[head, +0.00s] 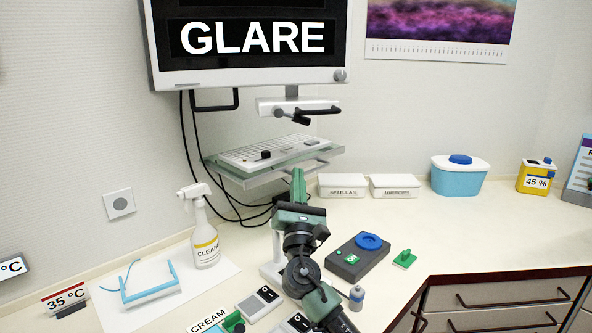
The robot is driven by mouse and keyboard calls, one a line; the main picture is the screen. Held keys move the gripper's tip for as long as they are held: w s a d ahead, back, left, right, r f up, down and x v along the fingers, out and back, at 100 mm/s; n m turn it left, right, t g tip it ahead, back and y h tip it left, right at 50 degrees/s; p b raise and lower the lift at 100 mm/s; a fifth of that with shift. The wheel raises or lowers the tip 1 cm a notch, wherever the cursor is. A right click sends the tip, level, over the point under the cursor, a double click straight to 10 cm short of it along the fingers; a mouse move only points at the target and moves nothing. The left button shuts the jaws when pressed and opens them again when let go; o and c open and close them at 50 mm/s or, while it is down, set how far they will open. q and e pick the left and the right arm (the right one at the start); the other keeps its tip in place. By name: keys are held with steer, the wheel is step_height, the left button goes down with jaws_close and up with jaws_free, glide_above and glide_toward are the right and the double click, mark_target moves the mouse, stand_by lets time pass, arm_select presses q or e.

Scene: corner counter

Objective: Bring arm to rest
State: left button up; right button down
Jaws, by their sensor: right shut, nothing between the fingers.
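My right gripper (298,187) is raised over the middle of the corner counter (440,238), its green fingers pointing up and away, shut and empty. It shows in front of the back of the counter, just below the wall-mounted keyboard tray (324,153). My right arm comes in from the bottom middle and covers part of the counter and a white object behind it. My left gripper is out of view.
A spray bottle (205,245) and a light blue frame (150,287) stand left of my arm. A grey device with a blue disc (368,242), a green block (405,259) and a small bottle (356,298) are close on its right. The counter's right front is clear.

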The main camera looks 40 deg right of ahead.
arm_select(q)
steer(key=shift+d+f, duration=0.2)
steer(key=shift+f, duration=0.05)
arm_select(e)
steer(key=shift+s+a+f, duration=0.25)
steer(key=shift+s+a, duration=0.1)
steer(key=shift+a, duration=0.2)
steer(key=shift+a+r, duration=0.1)
